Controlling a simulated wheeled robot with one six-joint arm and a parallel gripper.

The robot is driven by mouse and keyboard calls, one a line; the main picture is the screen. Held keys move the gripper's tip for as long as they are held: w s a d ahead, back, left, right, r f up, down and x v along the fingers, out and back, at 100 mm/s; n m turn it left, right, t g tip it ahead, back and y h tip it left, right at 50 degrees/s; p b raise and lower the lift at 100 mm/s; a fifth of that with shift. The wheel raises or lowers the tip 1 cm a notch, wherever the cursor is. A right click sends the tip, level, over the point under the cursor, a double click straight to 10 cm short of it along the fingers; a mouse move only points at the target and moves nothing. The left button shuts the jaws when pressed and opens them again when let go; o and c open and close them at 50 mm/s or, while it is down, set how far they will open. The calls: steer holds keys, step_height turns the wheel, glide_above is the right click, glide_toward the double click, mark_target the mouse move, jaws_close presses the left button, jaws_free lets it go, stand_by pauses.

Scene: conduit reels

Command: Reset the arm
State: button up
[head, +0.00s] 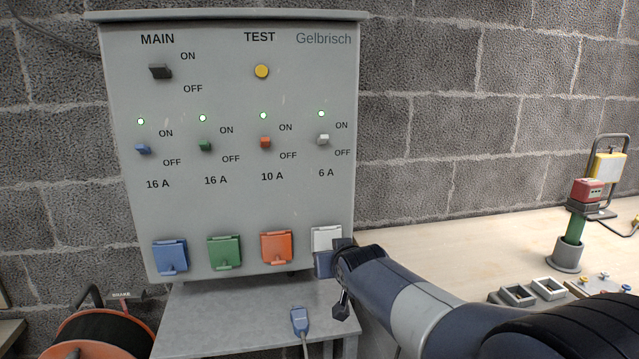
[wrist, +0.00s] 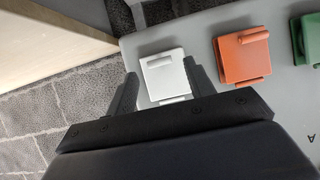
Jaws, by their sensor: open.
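My arm reaches in from the lower right of the head view. My gripper (head: 338,270) is at the panel's lower right corner, by the white socket cover (head: 327,238). In the wrist view my gripper (wrist: 160,88) is open, with one finger on each side of the white cover (wrist: 165,74). I cannot tell whether the fingers touch it. The grey panel (head: 230,120) stands against the block wall. The orange cover (wrist: 243,58) and the green cover (wrist: 313,40) are to the right in the wrist view.
A blue plug (head: 299,320) lies on the grey shelf (head: 230,310) below the panel. An orange cable reel (head: 108,352) is at lower left. A wooden bench (head: 440,255) on the right carries a green post with a red box (head: 587,190), trays and a work lamp (head: 608,166).

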steer(key=shift+s+d+r+g+p, duration=0.15)
steer(key=shift+r+g+p, duration=0.4)
steer(key=shift+p, duration=1.6)
steer(key=shift+s+a+r+g+p, duration=0.15)
steer(key=shift+r+g+p, duration=0.4)
steer(key=shift+p, duration=1.6)
steer(key=g+p, duration=0.1)
steer(key=p, duration=0.2)
steer(key=r+g+p, duration=0.1)
steer(key=p, duration=0.2)
steer(key=shift+s+d+h, duration=0.1)
steer(key=shift+h, duration=0.3)
steer(key=shift+r+g+p, duration=0.2)
steer(key=shift+g+p, duration=0.1)
steer(key=shift+p, duration=0.9)
steer(key=shift+g+p, duration=0.4)
steer(key=shift+p, duration=0.35)
